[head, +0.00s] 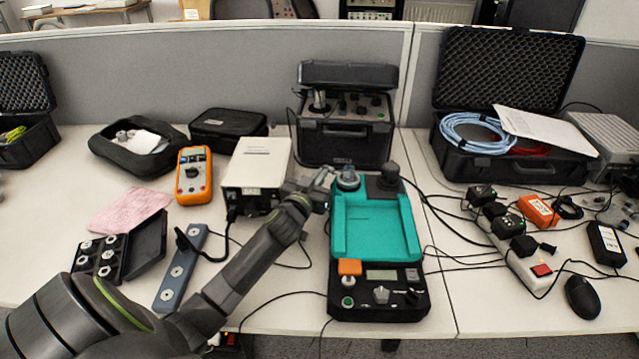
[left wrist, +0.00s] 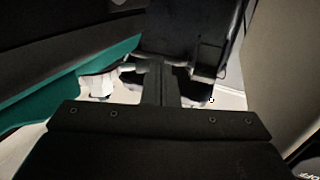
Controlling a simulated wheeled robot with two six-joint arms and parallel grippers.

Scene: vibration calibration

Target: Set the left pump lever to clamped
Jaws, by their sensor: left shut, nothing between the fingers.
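My left gripper (head: 324,178) reaches in from the lower left and is shut and empty. Its tips are at the upper left corner of a teal and black device (head: 376,228), close beside a round silver fitting (head: 347,179); I cannot tell whether they touch. A black block (head: 389,176) stands to the right of that fitting. I cannot make out which part is the left pump lever or its setting. In the dark left wrist view, the gripper (left wrist: 160,85) hides most of the scene, with the teal casing (left wrist: 50,98) at left. My right gripper is not in view.
A white box (head: 257,165) stands left of the device and an open black case (head: 345,135) behind it. An orange meter (head: 193,176), a blue-grey bar (head: 181,268) and a power strip (head: 520,262) lie around. Cables cross the table.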

